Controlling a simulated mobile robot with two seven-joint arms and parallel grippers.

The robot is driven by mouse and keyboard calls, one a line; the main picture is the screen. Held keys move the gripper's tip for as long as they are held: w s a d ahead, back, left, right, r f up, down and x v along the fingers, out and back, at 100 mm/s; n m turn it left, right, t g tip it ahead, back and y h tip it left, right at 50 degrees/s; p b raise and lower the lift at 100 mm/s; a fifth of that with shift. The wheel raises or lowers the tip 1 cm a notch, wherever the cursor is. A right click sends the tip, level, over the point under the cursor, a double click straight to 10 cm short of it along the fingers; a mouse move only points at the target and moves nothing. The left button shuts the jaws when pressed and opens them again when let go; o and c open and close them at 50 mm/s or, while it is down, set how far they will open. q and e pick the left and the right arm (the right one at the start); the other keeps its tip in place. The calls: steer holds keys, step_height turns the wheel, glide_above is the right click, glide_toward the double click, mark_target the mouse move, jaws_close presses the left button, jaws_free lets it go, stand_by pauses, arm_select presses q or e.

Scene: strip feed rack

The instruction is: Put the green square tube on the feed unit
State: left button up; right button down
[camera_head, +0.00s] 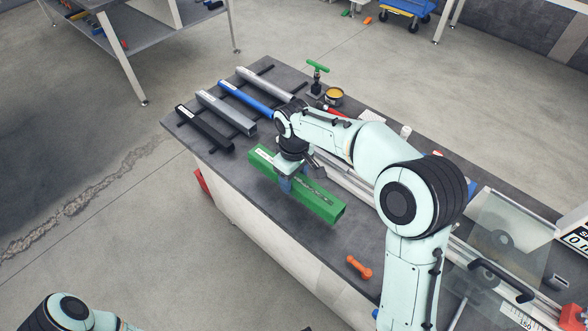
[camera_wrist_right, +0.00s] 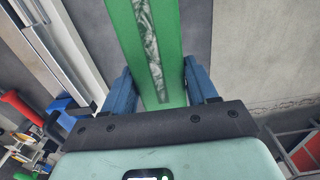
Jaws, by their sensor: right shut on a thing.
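The green square tube (camera_head: 325,203) lies lengthwise along the bench top near its front edge, with a label at its left end and a speckled strip along its side. My right gripper (camera_head: 286,184) is shut on it near the middle. In the right wrist view the green tube (camera_wrist_right: 122,40) passes between the two blue fingers of the right gripper (camera_wrist_right: 161,88). I cannot tell whether the tube touches the bench or is just above it. A long metal rail (camera_head: 345,180), apparently part of the feed unit, runs behind the tube, partly hidden by my right arm. My left gripper is out of view.
Black, grey, blue and silver bars, including the black one (camera_head: 205,128), lie on supports at the bench's left end. An orange handle-like tool (camera_head: 359,267) lies near the front edge. A clear guard (camera_head: 507,232) stands at right. A green-handled tool (camera_head: 317,75) and tin (camera_head: 334,96) stand behind.

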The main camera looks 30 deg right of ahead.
mark_target(294, 189)
steer(key=shift+f+b, duration=0.3)
steer(key=shift+f, duration=2.45)
steer(key=shift+f, duration=0.2)
steer(key=shift+c, duration=1.6)
jaws_free()
step_height(294, 189, up, 12)
steer(key=shift+r+p, duration=0.15)
steer(key=shift+p, duration=0.6)
